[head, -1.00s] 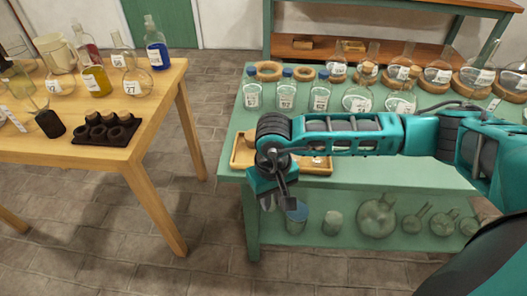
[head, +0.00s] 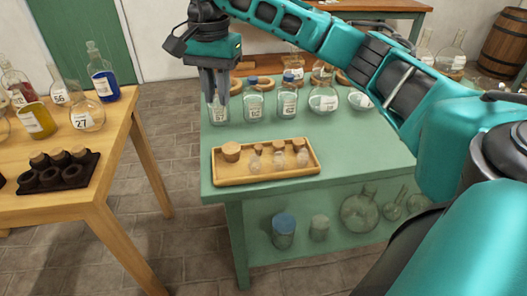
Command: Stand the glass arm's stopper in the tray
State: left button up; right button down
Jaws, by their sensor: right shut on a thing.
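A shallow wooden tray (head: 268,179) lies on the green table near its front left corner. Inside it stand a wide cork stopper (head: 231,151) at the left and several small cork-topped glass pieces (head: 279,157) to its right. My right gripper (head: 214,101) points down behind the tray, in front of the leftmost labelled bottle (head: 220,114). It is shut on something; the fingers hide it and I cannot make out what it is. I cannot tell whether the fingers touch that bottle. My left gripper is not in view.
More labelled bottles (head: 254,105) and round flasks (head: 323,102) line the green table (head: 355,145) behind the tray. A wooden table (head: 108,170) at left holds a dark rack (head: 75,180) of corks and several bottles. The green table's right front is clear.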

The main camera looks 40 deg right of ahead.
jog(key=shift+d+r, duration=0.25)
jog(key=shift+r, duration=0.3)
jog(key=shift+s+f+m, duration=0.1)
jog(key=shift+f+m, duration=0.05)
jog(key=shift+m, duration=0.25)
notch_tip(320, 180, down, 16)
jog(key=shift+r+b, duration=0.2)
jog(key=shift+b, duration=0.7)
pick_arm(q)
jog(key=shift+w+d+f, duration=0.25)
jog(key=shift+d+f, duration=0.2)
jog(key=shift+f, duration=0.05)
pick_arm(e)
jog(key=shift+f, duration=1.7)
jog(key=shift+f+b, duration=0.15)
jog(key=shift+b, duration=0.15)
jog(key=c, duration=1)
grip_release()
